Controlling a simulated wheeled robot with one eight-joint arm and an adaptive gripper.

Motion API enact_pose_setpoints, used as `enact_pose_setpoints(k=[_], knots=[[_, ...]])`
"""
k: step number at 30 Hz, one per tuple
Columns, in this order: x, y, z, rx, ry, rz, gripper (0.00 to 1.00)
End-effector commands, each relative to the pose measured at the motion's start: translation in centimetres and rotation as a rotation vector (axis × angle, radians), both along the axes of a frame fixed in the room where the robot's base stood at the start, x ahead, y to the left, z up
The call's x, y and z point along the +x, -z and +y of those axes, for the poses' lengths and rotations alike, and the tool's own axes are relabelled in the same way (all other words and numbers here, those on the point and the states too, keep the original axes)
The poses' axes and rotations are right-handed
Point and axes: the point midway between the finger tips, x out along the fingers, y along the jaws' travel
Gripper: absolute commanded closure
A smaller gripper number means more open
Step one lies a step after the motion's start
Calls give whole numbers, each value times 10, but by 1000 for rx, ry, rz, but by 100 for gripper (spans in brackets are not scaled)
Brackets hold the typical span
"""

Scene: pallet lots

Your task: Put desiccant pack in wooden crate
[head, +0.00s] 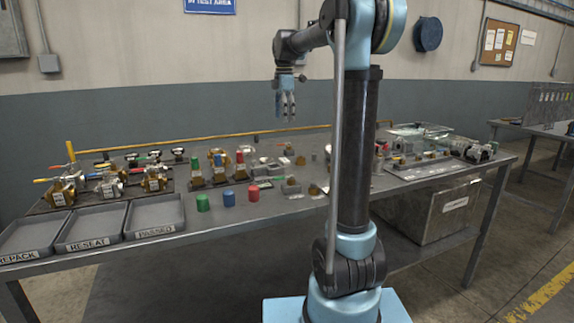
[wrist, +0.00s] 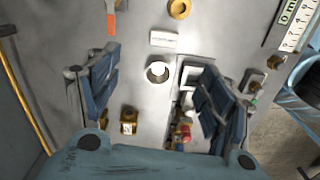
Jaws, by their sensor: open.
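My gripper (head: 285,112) hangs open and empty above the back of the workbench, pointing down, in the head view. In the wrist view its two blue-grey fingers are wide apart, with the gap (wrist: 160,72) over the bench top. A small white packet with faint print (wrist: 164,39) lies flat on the bench ahead of the fingers; it may be the desiccant pack, but its label is unreadable. A white ring or cup (wrist: 157,72) lies between the fingers, below them. I cannot make out a wooden crate in either view.
Trays labelled REPACK, RESEAT (head: 90,226) and PASSED (head: 153,216) stand at front left. A grey box (head: 432,212) is under the bench. A yellow rail (head: 205,142) runs along the back. My arm hides the bench's middle.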

Motion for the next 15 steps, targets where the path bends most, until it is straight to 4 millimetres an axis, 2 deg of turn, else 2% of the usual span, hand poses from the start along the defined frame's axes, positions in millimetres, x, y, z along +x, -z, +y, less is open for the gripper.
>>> enact_pose_setpoints(k=[4, 7, 15], knots=[[1, -3, 0, 0, -90, 0, 27], [1, 2, 0, 0, -109, 0, 27], [0, 45, 0, 0, -108, 0, 27]])
